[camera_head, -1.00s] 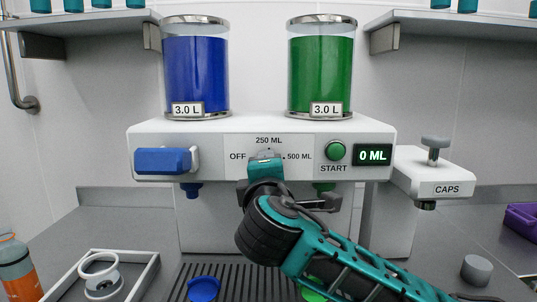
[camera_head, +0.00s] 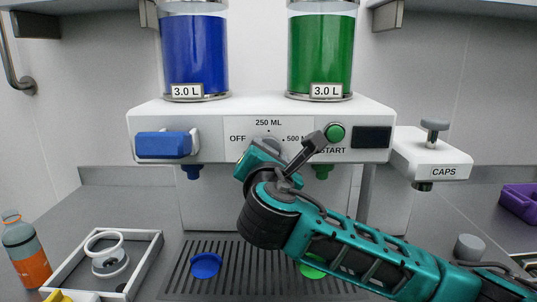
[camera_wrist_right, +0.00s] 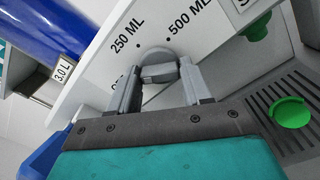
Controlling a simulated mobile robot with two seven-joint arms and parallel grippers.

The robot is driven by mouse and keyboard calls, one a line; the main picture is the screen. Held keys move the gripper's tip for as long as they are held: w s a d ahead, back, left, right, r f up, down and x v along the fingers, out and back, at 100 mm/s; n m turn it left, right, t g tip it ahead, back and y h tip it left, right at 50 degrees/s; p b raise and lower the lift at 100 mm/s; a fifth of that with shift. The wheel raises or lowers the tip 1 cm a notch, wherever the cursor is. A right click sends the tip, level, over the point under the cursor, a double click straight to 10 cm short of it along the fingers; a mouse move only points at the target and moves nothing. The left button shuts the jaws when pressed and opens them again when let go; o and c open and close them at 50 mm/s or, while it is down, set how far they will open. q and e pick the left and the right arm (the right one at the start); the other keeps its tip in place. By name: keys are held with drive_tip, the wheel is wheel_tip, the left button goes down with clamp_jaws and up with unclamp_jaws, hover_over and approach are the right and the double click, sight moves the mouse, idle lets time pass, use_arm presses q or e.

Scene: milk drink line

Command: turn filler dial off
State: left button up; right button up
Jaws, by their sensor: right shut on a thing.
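The white filler (camera_head: 210,118) stands at the back, with a dial plate marked OFF at left, 250 ML on top and 500 ML at right. In the right wrist view the grey dial (camera_wrist_right: 158,55) sits between the two fingers of my right gripper (camera_wrist_right: 160,76), which is shut on its knob. In the head view this gripper (camera_head: 270,149) is turned at a slant and hides most of the dial. The OFF label (camera_head: 238,139) shows in the head view. I cannot tell which mark the dial points to. The filler's display (camera_head: 372,137) is dark. My left gripper is out of view.
The green START button (camera_head: 335,133) is close right of my gripper. A blue handle (camera_head: 163,145) is at the filler's left. A caps dispenser (camera_head: 432,158) stands right.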

drive_tip(key=shift+d+r+n, duration=0.1)
drive_tip(key=shift+r+n, duration=0.15)
drive_tip(key=shift+n, duration=0.35)
drive_tip(key=o, duration=0.7)
drive_tip(key=shift+o, duration=1.3)
drive_tip(key=shift+w+f, duration=0.1)
drive_tip(key=shift+f, duration=0.05)
drive_tip(key=s+b, duration=0.1)
drive_tip(key=s, duration=1.2)
